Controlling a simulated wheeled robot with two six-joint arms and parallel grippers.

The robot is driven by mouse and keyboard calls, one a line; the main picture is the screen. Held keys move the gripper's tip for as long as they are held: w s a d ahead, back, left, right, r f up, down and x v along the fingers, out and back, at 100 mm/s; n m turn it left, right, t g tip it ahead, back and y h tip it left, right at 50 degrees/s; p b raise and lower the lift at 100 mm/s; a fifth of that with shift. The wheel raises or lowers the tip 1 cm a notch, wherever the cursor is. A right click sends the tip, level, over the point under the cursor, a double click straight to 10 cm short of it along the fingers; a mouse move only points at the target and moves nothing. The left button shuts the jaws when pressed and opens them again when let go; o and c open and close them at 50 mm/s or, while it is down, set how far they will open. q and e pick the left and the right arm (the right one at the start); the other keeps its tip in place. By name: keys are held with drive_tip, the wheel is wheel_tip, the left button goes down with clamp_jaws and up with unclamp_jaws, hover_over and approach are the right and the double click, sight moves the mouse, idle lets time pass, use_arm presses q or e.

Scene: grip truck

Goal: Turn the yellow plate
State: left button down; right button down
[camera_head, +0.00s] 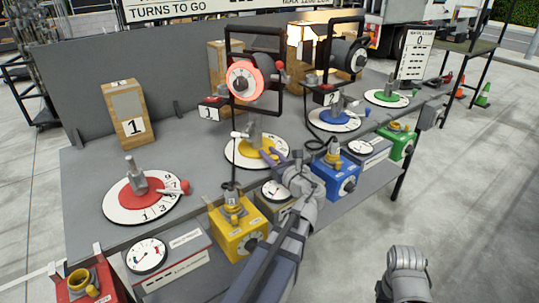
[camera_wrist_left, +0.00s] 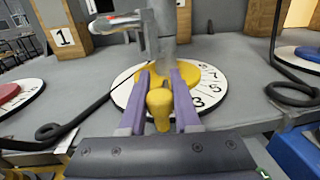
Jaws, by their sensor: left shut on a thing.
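The yellow plate (camera_head: 267,147) is a yellow disc on a white numbered dial (camera_head: 236,153) near the middle of the bench, with a grey post standing on it. In the left wrist view the yellow plate (camera_wrist_left: 147,76) lies straight ahead, with 5, 7, 9 and 3 readable on the dial's right side. My left gripper (camera_head: 285,160) reaches the plate's near right edge. In the left wrist view its purple fingers (camera_wrist_left: 160,92) are shut on a yellow knob (camera_wrist_left: 160,108) at the plate's near side.
A red plate (camera_head: 140,192) is at the left, blue (camera_head: 338,117) and green (camera_head: 388,96) plates at the right. A yellow box (camera_head: 236,228) and blue box (camera_head: 337,177) stand along the front. A black cable (camera_wrist_left: 85,115) loops left of the plate.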

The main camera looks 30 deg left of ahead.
sight(277, 161)
use_arm(q)
drive_tip(key=c, duration=0.6)
unclamp_jaws()
drive_tip(key=shift+d, duration=0.1)
drive_tip(key=v, duration=0.7)
drive_tip(key=shift+s+d, duration=0.2)
drive_tip(key=shift+d, duration=0.1)
drive_tip(key=shift+f, duration=0.1)
